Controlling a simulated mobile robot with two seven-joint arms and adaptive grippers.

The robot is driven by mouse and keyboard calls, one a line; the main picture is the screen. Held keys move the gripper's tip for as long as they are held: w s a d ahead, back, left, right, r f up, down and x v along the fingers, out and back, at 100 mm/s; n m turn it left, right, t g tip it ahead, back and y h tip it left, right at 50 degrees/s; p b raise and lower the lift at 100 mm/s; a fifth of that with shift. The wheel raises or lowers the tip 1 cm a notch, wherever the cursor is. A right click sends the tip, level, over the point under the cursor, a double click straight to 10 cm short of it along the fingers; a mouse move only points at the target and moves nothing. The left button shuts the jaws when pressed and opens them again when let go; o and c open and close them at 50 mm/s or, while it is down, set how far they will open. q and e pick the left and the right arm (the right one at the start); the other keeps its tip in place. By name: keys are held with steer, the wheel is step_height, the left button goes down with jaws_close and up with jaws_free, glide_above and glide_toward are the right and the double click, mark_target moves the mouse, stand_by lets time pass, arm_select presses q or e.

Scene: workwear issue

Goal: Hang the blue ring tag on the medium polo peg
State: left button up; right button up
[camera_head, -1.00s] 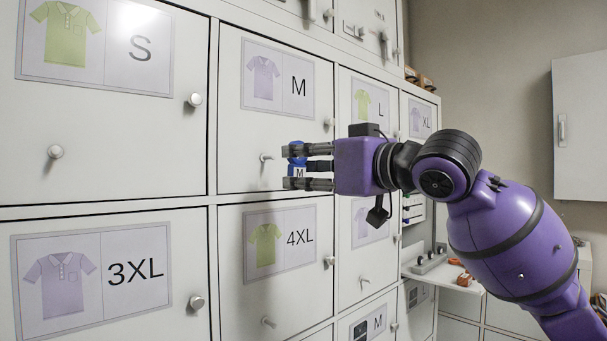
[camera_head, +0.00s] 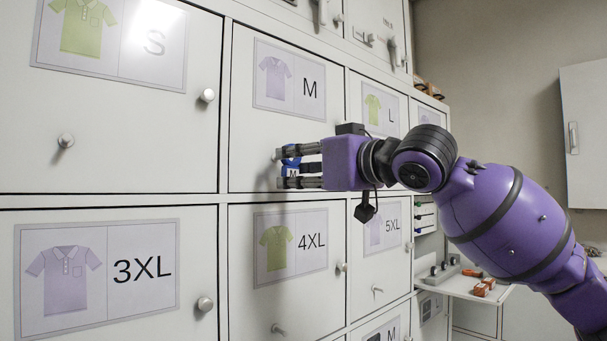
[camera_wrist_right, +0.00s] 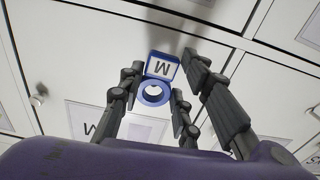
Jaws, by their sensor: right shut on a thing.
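The blue ring tag (camera_head: 291,163) with an M on its plate is held between the fingers of my right gripper (camera_head: 283,167). In the right wrist view, its lettered plate (camera_wrist_right: 162,67) and its open blue ring (camera_wrist_right: 153,93) sit between the fingers. The medium polo door (camera_head: 250,120) carries a lilac polo card marked M (camera_head: 288,80). Its peg, below the card, is mostly hidden by my fingers and the tag. The tag is close to the peg; I cannot tell whether the ring is around it. My left gripper is out of view.
Neighbouring doors carry cards for S (camera_head: 115,42), 3XL (camera_head: 98,280) and 4XL (camera_head: 290,246). Metal pegs (camera_head: 66,141) and round knobs (camera_head: 207,96) stick out from the doors. A small shelf (camera_head: 465,284) with orange items is below my right arm.

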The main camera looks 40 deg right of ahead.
mark_target(293, 171)
steer(key=shift+w+f+b, duration=0.2)
steer(key=shift+w+b, duration=0.5)
steer(key=shift+w, duration=0.4)
steer(key=shift+w+a+r, duration=0.1)
steer(key=shift+w+r, duration=0.05)
steer(key=shift+w, duration=0.15)
steer(key=shift+w+p, duration=0.3)
steer(key=shift+p, duration=0.25)
steer(key=shift+f, duration=0.2)
steer(key=o, duration=0.9)
